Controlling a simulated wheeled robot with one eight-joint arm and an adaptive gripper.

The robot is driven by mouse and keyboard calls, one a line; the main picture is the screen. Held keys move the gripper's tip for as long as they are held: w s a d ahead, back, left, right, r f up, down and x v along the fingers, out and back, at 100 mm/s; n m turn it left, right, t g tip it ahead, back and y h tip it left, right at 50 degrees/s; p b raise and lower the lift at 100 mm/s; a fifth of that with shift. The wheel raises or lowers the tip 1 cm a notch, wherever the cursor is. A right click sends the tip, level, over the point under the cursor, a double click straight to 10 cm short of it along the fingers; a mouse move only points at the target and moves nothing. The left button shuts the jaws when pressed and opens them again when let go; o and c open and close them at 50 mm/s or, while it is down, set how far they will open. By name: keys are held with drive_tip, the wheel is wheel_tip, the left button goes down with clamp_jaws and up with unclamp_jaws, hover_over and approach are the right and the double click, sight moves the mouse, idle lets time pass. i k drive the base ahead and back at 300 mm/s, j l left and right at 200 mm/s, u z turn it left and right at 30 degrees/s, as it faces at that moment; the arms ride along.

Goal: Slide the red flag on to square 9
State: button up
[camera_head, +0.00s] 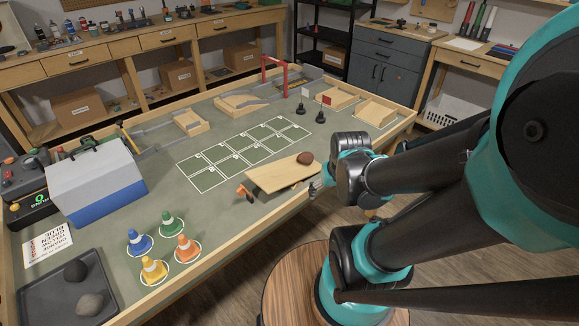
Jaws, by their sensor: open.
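A small red patch, which looks like the red flag (327,99), shows at the near side of a wooden tray, above a dark round base (320,117). I cannot tell for sure that they are one piece. The grid of white-outlined green squares (245,151) lies flat on the table's middle; its numbers are too small to read, so I cannot pick out square 9. My gripper (319,185) is low at the table's right edge, beside a tilted wooden board, partly hidden by my arm. It is open, well apart from the red patch.
The wooden board (278,174) carries a brown stone (305,158) between my gripper and the grid. Another dark base (300,113) stands left of the red patch. A red gate (275,63) is behind. Cones (154,269), a blue-white box (97,184) and a grey tray (40,300) fill the left.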

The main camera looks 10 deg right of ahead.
sight(320, 118)
drive_tip(key=i+l, duration=0.2)
drive_tip(key=l, duration=0.15)
drive_tip(key=i+l, duration=0.2)
drive_tip(key=l, duration=0.15)
drive_tip(key=i+l, duration=0.15)
drive_tip(key=l, duration=0.2)
drive_tip(key=i+l+u, duration=0.1)
drive_tip(key=l, duration=0.25)
drive_tip(key=i+l, duration=0.45)
drive_tip(key=l, duration=0.3)
drive_tip(key=l+u, duration=0.1)
drive_tip(key=u, duration=0.25)
drive_tip(key=i+l+u, duration=0.1)
drive_tip(key=u, duration=0.3)
drive_tip(key=l+u, duration=0.1)
drive_tip(key=u, duration=0.25)
